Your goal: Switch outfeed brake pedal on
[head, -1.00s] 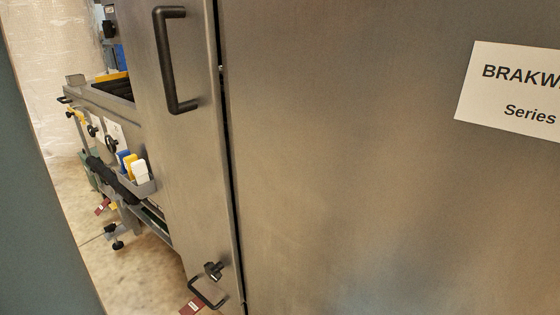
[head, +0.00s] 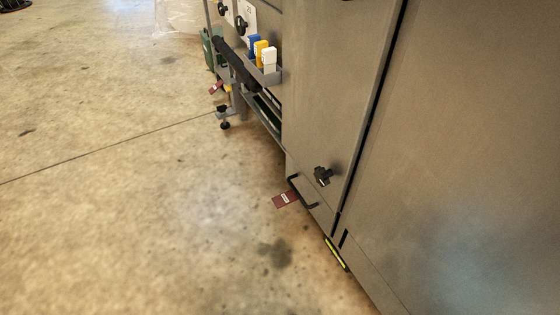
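A red pedal (head: 285,200) with a pale label sticks out at floor level from the near part of the steel machine, beside a black bar handle. A second red pedal (head: 216,88) shows farther back, low by the machine's far leg. Both are small in the view, and I cannot read their labels or tell which is the outfeed brake pedal or whether either is on. Neither of my grippers is in view.
The steel machine cabinet (head: 460,160) fills the right side. A black knob (head: 322,176) and a yellow-black strip (head: 335,254) sit low on it. A holder with blue, yellow and white items (head: 262,54) juts out farther back. The concrete floor (head: 120,200) at left is clear.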

